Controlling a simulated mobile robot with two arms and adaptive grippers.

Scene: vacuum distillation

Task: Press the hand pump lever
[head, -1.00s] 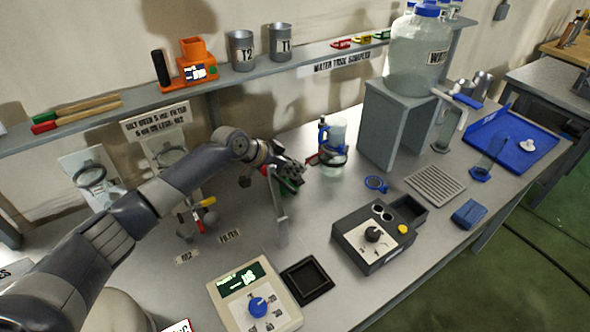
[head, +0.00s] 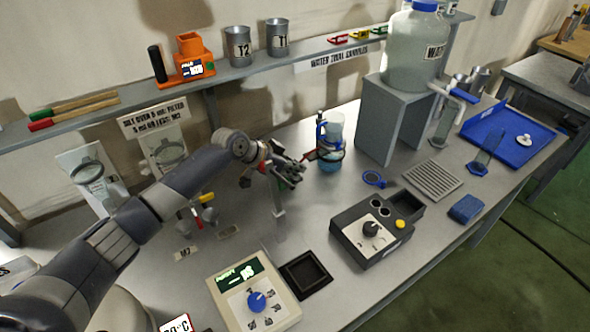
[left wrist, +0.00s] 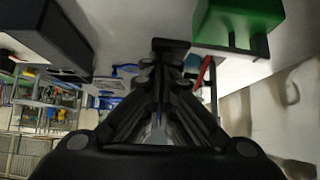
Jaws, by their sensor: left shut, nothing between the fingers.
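My left gripper (head: 296,172) is shut and empty above the bench. It is in front of and just left of a clear vessel in a blue frame (head: 330,142). A thin red bar (head: 311,155) sticks out beside that vessel towards my fingers; I cannot tell whether it is the hand pump lever. A grey upright post (head: 278,200) stands below the gripper. In the left wrist view my closed fingers (left wrist: 168,52) point at the bench, with a green block (left wrist: 238,25) and a red bar (left wrist: 203,72) close to the right. Contact cannot be told. My right gripper is not in view.
A dark control box with a knob (head: 375,232), a beige dial unit (head: 252,290) and a black square tray (head: 306,273) stand in front. A grey stand (head: 390,125) carries a large water jar (head: 414,50). Red and yellow handled valves (head: 203,212) are left of the gripper.

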